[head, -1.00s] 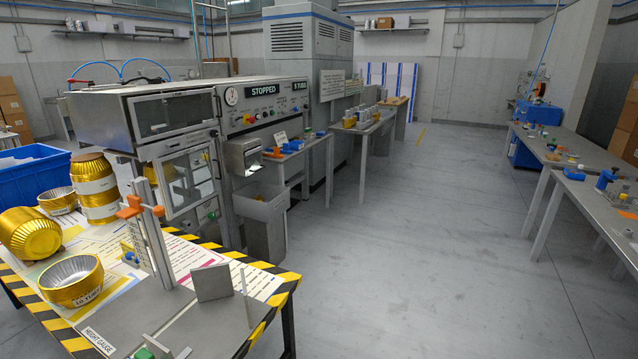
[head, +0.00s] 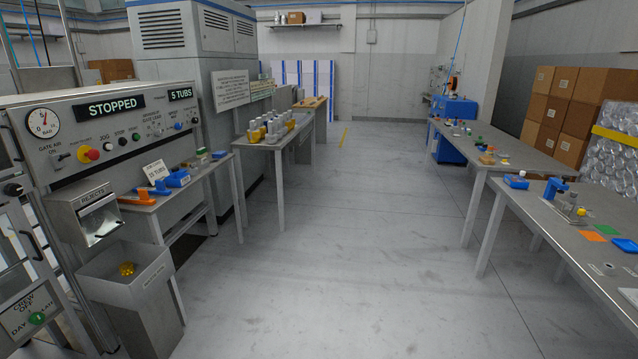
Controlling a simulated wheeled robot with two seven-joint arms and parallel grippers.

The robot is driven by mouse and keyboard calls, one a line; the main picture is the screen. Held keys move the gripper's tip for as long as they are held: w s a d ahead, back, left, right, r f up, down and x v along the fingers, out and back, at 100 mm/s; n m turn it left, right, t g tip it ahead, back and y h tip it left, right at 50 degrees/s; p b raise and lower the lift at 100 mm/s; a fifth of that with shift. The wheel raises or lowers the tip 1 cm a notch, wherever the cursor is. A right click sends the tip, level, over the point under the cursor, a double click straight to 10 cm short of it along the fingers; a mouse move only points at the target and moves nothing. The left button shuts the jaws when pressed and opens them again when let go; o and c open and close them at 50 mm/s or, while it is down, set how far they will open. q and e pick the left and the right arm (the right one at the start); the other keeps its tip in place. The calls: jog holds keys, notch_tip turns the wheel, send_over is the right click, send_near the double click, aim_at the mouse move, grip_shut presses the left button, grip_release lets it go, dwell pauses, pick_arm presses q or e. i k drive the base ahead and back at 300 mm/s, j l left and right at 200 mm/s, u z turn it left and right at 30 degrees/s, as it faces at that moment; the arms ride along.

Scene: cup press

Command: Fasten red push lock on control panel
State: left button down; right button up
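The control panel (head: 70,167) is the sloping grey face of the machine at the left. It bears a round gauge, a display reading STOPPED and a smaller one reading 5 TUBS. A red push button on a yellow base (head: 88,154) sits low on the panel, right of the gauge. It looks like the red push lock; whether it is pressed in is too small to tell. Black, green and blue controls are to its right. Neither of my grippers is in view.
A rejects chute (head: 96,218) and grey bin (head: 128,283) stand below the panel. A small table (head: 205,171) with blue and orange items adjoins it. Benches (head: 478,150) line the right side. The grey floor (head: 330,240) between is clear.

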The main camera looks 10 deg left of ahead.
aim_at(93, 154)
jog(key=i+u, duration=0.15)
jog(key=i, duration=0.35)
jog(key=i+l+u, duration=0.2)
jog(key=i, duration=0.3)
jog(key=i+u, duration=0.15)
jog(key=i, duration=0.35)
jog(key=i+j+u, duration=0.2)
jog(key=i+u, duration=0.95)
jog(key=u, duration=0.15)
jog(key=i+j+z, duration=0.25)
jog(key=i, duration=0.3)
jog(key=i+j+z, duration=0.2)
jog(key=i+j, duration=0.3)
